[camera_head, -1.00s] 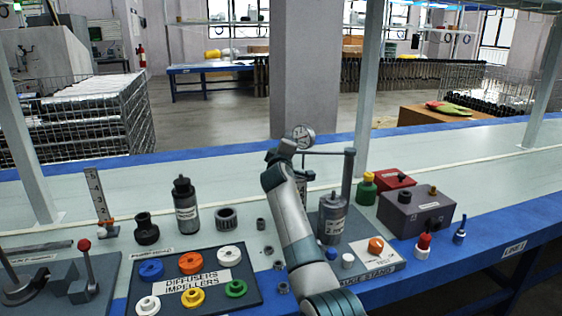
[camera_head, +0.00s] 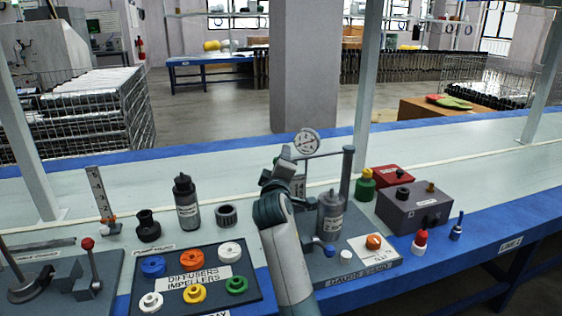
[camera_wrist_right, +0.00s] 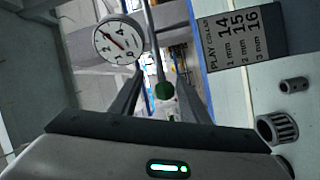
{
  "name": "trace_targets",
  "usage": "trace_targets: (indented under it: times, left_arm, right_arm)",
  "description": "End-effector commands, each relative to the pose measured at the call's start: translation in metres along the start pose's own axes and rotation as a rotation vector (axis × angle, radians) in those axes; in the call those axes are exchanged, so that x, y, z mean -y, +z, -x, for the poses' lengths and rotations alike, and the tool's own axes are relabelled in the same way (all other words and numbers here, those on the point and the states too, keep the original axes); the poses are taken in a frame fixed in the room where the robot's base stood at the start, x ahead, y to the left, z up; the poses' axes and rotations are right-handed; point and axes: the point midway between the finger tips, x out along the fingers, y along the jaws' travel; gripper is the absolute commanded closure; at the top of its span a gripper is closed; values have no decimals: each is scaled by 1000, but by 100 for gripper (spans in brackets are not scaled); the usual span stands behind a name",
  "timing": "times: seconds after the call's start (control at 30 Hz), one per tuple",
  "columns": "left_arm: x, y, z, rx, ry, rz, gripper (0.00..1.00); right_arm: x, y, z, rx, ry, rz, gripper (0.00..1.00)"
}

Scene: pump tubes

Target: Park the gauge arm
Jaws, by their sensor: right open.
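The gauge has a round white dial (camera_head: 306,142) with a dark needle, on a thin horizontal gauge arm (camera_head: 334,151) joined to an upright post (camera_head: 347,175). The post rises from the gauge stand plate (camera_head: 345,272), beside a grey cylinder (camera_head: 331,216). My right gripper (camera_head: 283,168) is just left of and below the dial, its fingers largely hidden in the head view. In the right wrist view, the right gripper (camera_wrist_right: 160,88) is open, and the dial (camera_wrist_right: 118,38) shows beside the left finger. I cannot tell whether it touches. My left gripper is out of view.
A tray of coloured rings (camera_head: 240,305), a dark bottle (camera_head: 186,203) and a lever fixture (camera_head: 70,285) lie left. A grey box (camera_head: 414,205), red box (camera_head: 392,177) and green bottle (camera_head: 366,187) stand right of the post. The bench behind is clear.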

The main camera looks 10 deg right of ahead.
Motion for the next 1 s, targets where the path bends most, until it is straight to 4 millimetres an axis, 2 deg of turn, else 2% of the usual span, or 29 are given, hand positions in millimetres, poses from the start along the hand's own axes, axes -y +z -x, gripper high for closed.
trace_targets:
  times: [0.17, 0.43, 0.6, 0.67, 0.77, 0.87, 1.0]
  left_arm:
    - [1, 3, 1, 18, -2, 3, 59]
    - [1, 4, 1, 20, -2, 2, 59]
    - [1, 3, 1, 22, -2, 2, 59]
    - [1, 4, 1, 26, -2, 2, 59]
    - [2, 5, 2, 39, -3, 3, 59]
    - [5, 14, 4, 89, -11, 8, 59]
    - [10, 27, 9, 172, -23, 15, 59]
  right_arm:
    - [-1, -1, 8, -1, 1, -1, 58]
    - [0, -1, 9, -1, 1, 0, 58]
    - [-2, 3, 9, 0, 12, 25, 99]
    - [-3, 8, 10, 1, 25, 58, 100]
    - [-6, 22, 13, 6, 65, 161, 100]
    - [-9, 43, 21, 9, 130, 347, 100]
    - [-7, 73, 47, -3, 260, 770, 100]
